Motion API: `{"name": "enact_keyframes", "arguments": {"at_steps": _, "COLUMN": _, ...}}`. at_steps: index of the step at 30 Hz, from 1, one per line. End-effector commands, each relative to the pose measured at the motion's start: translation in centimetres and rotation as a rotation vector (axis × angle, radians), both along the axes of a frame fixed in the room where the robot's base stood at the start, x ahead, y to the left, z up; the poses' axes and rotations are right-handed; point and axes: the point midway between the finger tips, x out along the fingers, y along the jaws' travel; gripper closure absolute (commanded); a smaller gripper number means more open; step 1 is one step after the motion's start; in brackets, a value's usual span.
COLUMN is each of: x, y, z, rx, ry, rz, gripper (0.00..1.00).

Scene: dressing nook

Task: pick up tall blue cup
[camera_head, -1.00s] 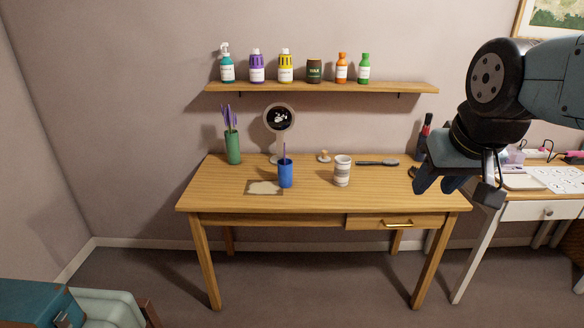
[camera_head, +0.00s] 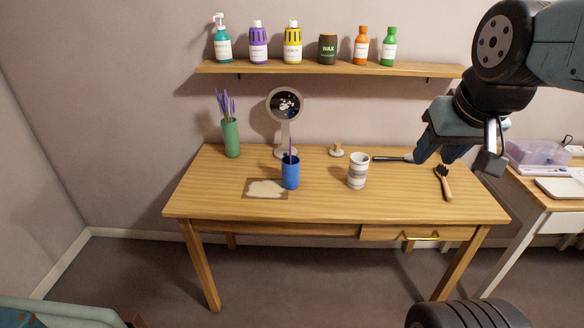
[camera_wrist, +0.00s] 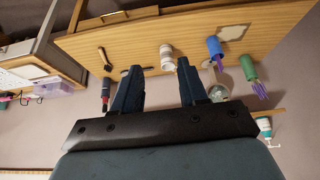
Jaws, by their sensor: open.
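The tall blue cup (camera_head: 291,173) stands upright on the wooden table, with a thin purple item sticking out of its top. In the wrist view the blue cup (camera_wrist: 215,46) appears upside down, right of my fingers. My gripper (camera_head: 440,157) is above the right part of the table, well to the right of the cup and apart from it. In the wrist view my gripper (camera_wrist: 158,88) shows its two fingers spread, with nothing held between them.
A white striped cup (camera_head: 357,171) stands right of the blue cup. A mirror (camera_head: 285,105) and a green vase (camera_head: 231,138) stand behind it. A brush (camera_head: 444,183) lies at the right. A shelf (camera_head: 330,68) with several bottles hangs above.

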Motion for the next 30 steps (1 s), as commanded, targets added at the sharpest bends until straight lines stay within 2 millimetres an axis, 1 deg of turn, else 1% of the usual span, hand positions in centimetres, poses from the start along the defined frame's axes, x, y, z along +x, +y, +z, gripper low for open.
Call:
{"name": "enact_keyframes", "arguments": {"at_steps": 4, "x": 0.0, "y": 0.0, "z": 0.0, "rx": 0.0, "ry": 0.0, "rz": 0.0, "gripper": 0.56}}
{"name": "enact_keyframes", "arguments": {"at_steps": 8, "x": 0.5, "y": 0.1, "z": -0.6, "rx": 0.0, "ry": -0.006, "rz": 0.002, "gripper": 0.44}}
{"name": "enact_keyframes", "arguments": {"at_steps": 11, "x": 2.1, "y": 0.5, "z": -0.9, "rx": 0.0, "ry": -0.024, "rz": 0.01, "gripper": 0.34}}
{"name": "enact_keyframes", "arguments": {"at_steps": 14, "x": 4.9, "y": 1.0, "z": -1.4, "rx": 0.0, "ry": -0.062, "rz": 0.023, "gripper": 0.25}}
{"name": "enact_keyframes", "arguments": {"at_steps": 21, "x": 13.4, "y": 2.5, "z": -3.4, "rx": 0.004, "ry": -0.192, "rz": 0.063, "gripper": 0.02}}
{"name": "enact_keyframes", "arguments": {"at_steps": 26, "x": 18.5, "y": 3.9, "z": -5.2, "rx": 0.009, "ry": -0.281, "rz": 0.091, "gripper": 0.02}}
{"name": "enact_keyframes", "arguments": {"at_steps": 30, "x": 22.5, "y": 5.3, "z": -7.1, "rx": 0.016, "ry": -0.358, "rz": 0.115, "gripper": 0.02}}
